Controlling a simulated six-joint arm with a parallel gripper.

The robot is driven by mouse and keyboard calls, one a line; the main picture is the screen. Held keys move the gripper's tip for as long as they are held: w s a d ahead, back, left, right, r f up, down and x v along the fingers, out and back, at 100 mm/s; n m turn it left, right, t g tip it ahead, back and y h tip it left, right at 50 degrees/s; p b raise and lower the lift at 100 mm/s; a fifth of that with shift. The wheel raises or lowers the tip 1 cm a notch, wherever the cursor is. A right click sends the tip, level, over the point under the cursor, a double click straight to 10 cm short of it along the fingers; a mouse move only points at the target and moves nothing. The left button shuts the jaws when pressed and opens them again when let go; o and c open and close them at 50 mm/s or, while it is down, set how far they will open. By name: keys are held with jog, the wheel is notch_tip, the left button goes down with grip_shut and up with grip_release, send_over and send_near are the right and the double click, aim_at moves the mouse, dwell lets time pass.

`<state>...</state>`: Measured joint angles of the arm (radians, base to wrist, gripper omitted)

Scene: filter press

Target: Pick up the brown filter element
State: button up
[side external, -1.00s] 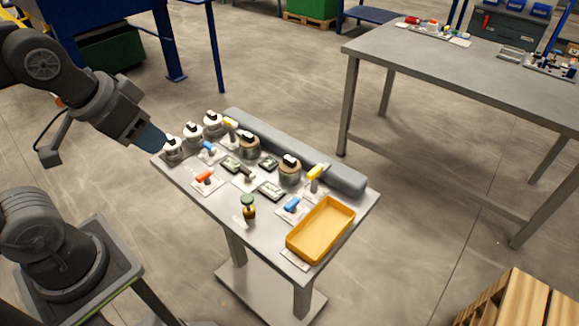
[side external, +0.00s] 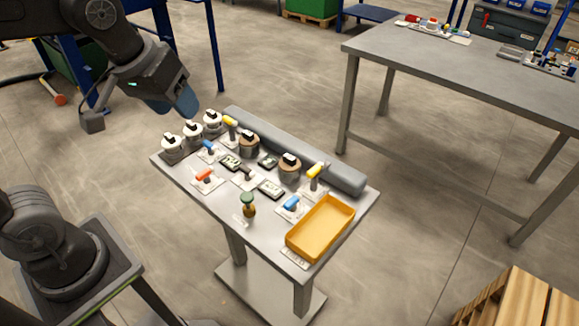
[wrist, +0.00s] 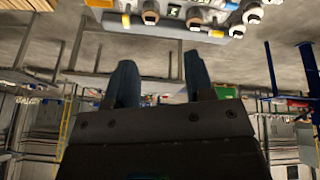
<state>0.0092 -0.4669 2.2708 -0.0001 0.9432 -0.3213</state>
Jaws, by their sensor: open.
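Two brown round filter elements with black and white tops stand on the small grey table (side external: 268,225): one (side external: 249,146) near the middle, one (side external: 289,168) further right. I cannot tell which one the task means. They also seem to show at the top edge of the wrist view, the left-hand one (wrist: 150,14) and the right-hand one (wrist: 193,17). My gripper (side external: 173,104) has blue fingers spread apart with nothing between them. It hangs above and behind the table's left end, left of both brown elements and clear of them. Its fingers (wrist: 160,82) point away from the table surface in the wrist view.
Several white round elements (side external: 193,132) with black tops line the table's left end. A yellow tray (side external: 320,228) sits at the right.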

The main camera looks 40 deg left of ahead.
jog(key=w+f+n+g, duration=0.15)
jog(key=w+n, duration=0.35)
jog(key=w, duration=0.5)
jog(key=n+g, duration=0.3)
jog(key=n, duration=0.6)
send_over(290, 157)
notch_tip(290, 157, down, 14)
jog(key=f, duration=0.7)
jog(key=shift+s+f, duration=0.35)
jog(key=shift+w+a+f, duration=0.1)
jog(key=shift+w+f, duration=0.1)
jog(key=shift+f, duration=1.1)
jog(key=shift+w+f, duration=0.15)
jog(key=shift+f, duration=1.15)
jog(key=shift+c, duration=0.5)
grip_shut()
